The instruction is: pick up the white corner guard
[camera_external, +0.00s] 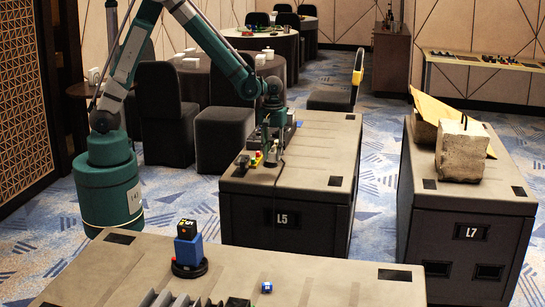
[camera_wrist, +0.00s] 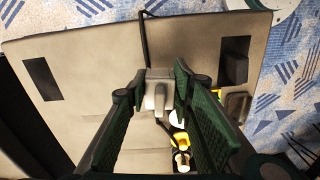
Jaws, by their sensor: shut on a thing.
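In the wrist view, a pale grey-white piece (camera_wrist: 158,97), which I take to be the white corner guard, sits between the tips of my two green fingers. My gripper (camera_wrist: 160,88) is shut on it. The fingers hide part of its sides. In the external view, my gripper (camera_external: 268,147) is low over the top of the case marked L5 (camera_external: 310,165). The guard cannot be made out clearly there, and I cannot tell whether it touches the case top.
Small yellow, white and dark items (camera_wrist: 181,150) lie close beside my right finger. A case marked L7 (camera_external: 470,205) stands to the right with a concrete block (camera_external: 461,150) on it. A front case top (camera_external: 330,280) holds a blue-and-black item (camera_external: 188,245). L5's right side is mostly clear.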

